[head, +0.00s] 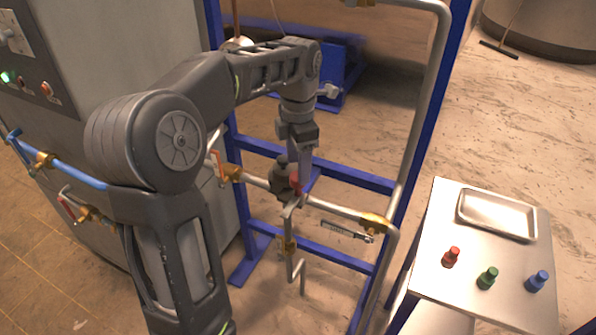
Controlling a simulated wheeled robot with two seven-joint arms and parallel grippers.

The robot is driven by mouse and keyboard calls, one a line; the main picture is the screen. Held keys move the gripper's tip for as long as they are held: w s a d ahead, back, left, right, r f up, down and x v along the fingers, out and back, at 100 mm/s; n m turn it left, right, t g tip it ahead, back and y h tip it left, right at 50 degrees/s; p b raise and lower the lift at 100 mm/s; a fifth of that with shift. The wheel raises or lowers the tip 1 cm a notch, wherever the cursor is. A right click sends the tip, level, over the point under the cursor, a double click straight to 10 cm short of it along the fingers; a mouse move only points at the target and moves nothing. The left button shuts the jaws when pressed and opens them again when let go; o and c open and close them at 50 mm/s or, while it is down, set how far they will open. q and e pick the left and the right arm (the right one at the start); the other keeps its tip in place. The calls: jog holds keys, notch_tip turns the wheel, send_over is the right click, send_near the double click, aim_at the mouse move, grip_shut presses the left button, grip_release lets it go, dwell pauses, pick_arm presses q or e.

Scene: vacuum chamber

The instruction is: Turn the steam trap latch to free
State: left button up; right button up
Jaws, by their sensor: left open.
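The steam trap (283,181) is a dark grey body on the horizontal pipe inside the blue frame, in the middle of the head view. A small red part, which looks like its latch (296,184), shows on its right side. My left gripper (301,172) points down from above right at the red latch. Its fingers are open and close around or beside the latch; I cannot tell whether they touch it. The fingers partly hide the latch and the trap's upper right side. My right gripper is not in view.
Brass fittings (375,222) and a red-handled valve (218,168) sit on the same pipe run. Blue frame posts and grey pipes stand close around. A metal cart (437,273) at right holds an empty tray (463,212) and red, green and blue knobs. A grey cabinet (120,45) stands at left.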

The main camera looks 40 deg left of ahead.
pick_arm(q)
notch_tip(320, 180, up, 5)
jog(key=shift+f+p, duration=0.2)
jog(key=shift+p, duration=0.4)
jog(key=shift+s+f, duration=0.1)
